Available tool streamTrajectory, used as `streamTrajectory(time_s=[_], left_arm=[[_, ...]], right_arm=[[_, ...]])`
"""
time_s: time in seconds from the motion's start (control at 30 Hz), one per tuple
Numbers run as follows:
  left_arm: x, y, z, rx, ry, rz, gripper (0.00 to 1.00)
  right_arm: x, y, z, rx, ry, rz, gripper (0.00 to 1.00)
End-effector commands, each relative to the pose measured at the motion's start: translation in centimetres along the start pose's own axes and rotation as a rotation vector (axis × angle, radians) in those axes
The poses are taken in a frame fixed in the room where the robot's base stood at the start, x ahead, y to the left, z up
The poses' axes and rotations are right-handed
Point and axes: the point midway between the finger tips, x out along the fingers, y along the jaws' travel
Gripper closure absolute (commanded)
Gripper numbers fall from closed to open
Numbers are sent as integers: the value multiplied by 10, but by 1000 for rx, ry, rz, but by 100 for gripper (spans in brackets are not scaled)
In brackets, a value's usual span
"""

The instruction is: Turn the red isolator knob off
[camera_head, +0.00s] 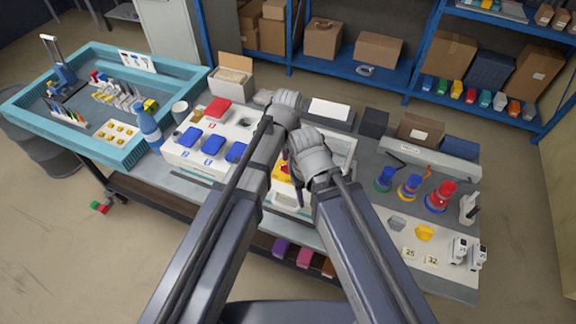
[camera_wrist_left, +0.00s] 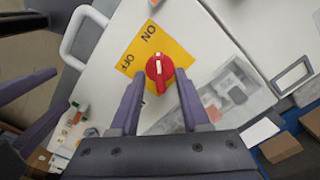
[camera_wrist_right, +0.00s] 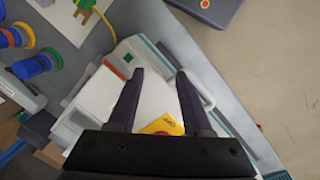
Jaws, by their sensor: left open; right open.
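The red isolator knob (camera_wrist_left: 159,68) sits on a yellow plate (camera_wrist_left: 186,60) marked ON and OFF, on a white box (camera_wrist_left: 215,40). Its white pointer mark is roughly toward ON. My left gripper (camera_wrist_left: 160,75) is open, with one finger on each side of the knob; I cannot tell whether they touch it. In the head view, the left gripper (camera_head: 292,171) and my arms hide most of the box and knob.
The box has pale handles, one at the left (camera_wrist_left: 82,35). A white socket box with blue covers (camera_head: 213,146) stands to the left. Coloured plugs (camera_head: 410,187) and small parts lie on the bench to the right. A teal tray (camera_head: 195,72) is at the far left.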

Motion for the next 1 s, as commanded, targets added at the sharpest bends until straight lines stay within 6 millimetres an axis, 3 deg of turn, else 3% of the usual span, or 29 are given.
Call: streamTrajectory(time_s=[0.3,0.73,1.0], left_arm=[[4,0,0,0,0,0,54],[4,0,0,0,0,0,100],[4,0,0,0,0,0,100]], right_arm=[[3,0,0,0,0,0,50],[4,0,0,0,0,0,50],[4,0,0,0,0,0,50]])
